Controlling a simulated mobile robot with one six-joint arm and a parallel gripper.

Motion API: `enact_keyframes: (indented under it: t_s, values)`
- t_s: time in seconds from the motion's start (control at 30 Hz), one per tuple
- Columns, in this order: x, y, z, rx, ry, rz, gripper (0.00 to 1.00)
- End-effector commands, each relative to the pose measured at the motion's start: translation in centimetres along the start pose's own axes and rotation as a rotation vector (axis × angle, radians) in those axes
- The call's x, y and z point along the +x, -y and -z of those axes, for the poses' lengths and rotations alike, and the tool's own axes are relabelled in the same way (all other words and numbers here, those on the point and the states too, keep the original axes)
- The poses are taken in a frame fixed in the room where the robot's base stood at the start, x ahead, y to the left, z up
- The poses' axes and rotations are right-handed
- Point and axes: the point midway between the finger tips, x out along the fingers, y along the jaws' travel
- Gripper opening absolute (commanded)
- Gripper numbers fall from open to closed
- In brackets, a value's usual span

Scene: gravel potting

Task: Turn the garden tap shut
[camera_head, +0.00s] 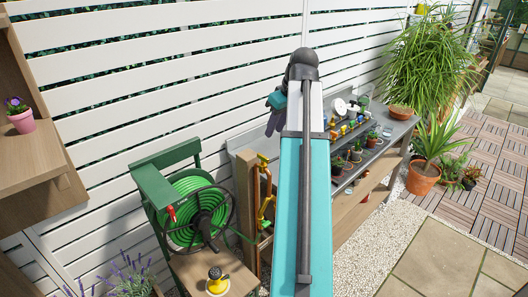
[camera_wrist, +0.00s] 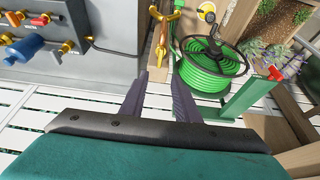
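A brass-yellow tap (camera_head: 265,208) is on a wooden post (camera_head: 246,200) beside the hose reel, partly hidden behind my arm. In the wrist view, brass fittings on the post (camera_wrist: 163,38) show at the top centre; I cannot tell how far the tap is turned. My gripper (camera_wrist: 159,78) has its two dark fingers spread apart with nothing between them. The fingers are apart from the post and tap in the picture. In the head view, only part of the gripper (camera_head: 276,112) shows beside my arm, above the bench end.
A green hose reel (camera_head: 195,205) stands left of the post, its red-handled green frame (camera_wrist: 250,97) close by. A grey bench (camera_head: 400,128) holds valves and small plants. A small wooden table (camera_head: 240,275) is in front of the reel. A white slatted fence (camera_head: 120,100) runs behind.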

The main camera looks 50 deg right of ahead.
Motion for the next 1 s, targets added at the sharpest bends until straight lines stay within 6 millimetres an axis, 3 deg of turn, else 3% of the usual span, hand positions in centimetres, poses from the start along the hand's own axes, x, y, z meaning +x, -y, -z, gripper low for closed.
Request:
enact_keyframes:
  t_s: [0.53,1.0]
  values:
    - [0.7,0.0,-0.1,0.001,0.001,0.000,0.29]
    - [4.8,-0.1,-0.1,0.002,0.002,0.000,0.29]
